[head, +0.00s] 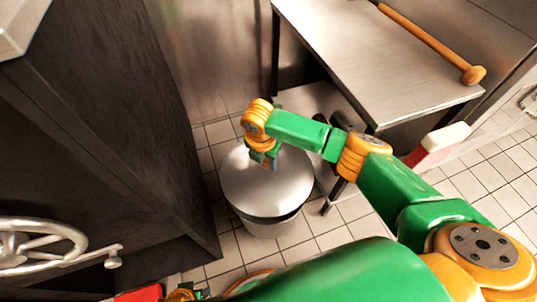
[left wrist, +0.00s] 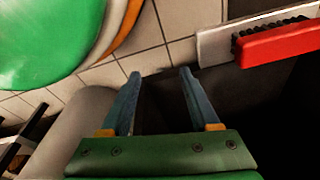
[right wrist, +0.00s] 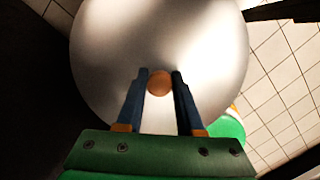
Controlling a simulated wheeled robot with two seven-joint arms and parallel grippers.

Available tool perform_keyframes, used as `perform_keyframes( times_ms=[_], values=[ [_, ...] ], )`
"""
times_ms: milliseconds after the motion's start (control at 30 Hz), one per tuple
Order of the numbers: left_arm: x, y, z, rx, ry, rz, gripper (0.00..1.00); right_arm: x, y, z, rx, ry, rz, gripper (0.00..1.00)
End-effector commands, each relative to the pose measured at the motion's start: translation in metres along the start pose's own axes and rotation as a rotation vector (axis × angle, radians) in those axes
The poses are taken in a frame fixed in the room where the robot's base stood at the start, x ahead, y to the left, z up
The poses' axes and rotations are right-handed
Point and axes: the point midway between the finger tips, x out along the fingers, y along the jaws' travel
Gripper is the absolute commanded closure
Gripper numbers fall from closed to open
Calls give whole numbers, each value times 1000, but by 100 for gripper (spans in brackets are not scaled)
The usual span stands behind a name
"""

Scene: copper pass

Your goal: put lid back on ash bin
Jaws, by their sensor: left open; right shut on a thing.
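The ash bin lid (head: 285,182) is a round, pale metal disc with a copper-coloured knob (right wrist: 159,83). My right gripper (head: 265,163) is shut on the knob from above; in the right wrist view its fingers (right wrist: 160,75) stand either side of it. The grey ash bin (head: 268,228) stands on the floor under the lid. A dark gap shows between the lid's near edge and the bin's rim, so the lid is not flush there. My left gripper (left wrist: 160,75) is open and empty, low over the floor; the bin is not clearly seen between its fingers.
A dark cabinet with a metal handwheel (head: 40,243) stands left of the bin. A steel table (head: 385,60) with a wooden-handled tool (head: 430,42) is at right, its leg close to the bin. A red brush (left wrist: 280,42) is near my left gripper. Tiled floor is free in front.

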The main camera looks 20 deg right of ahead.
Motion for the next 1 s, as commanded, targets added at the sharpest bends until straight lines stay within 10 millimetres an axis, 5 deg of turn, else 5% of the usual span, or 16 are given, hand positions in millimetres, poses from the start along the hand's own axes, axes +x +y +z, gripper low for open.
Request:
perform_keyframes(
  times_ms=[33,367,1000],
  values=[
    [8,0,0,-1,2,0,38,13,0,-2,-43,1,6,100],
    [-10,0,-25,-6,28,2,38,28,1,-3,-97,0,16,100],
    [-91,1,-59,-12,90,8,38,60,0,-8,-95,0,15,100]
  ],
)
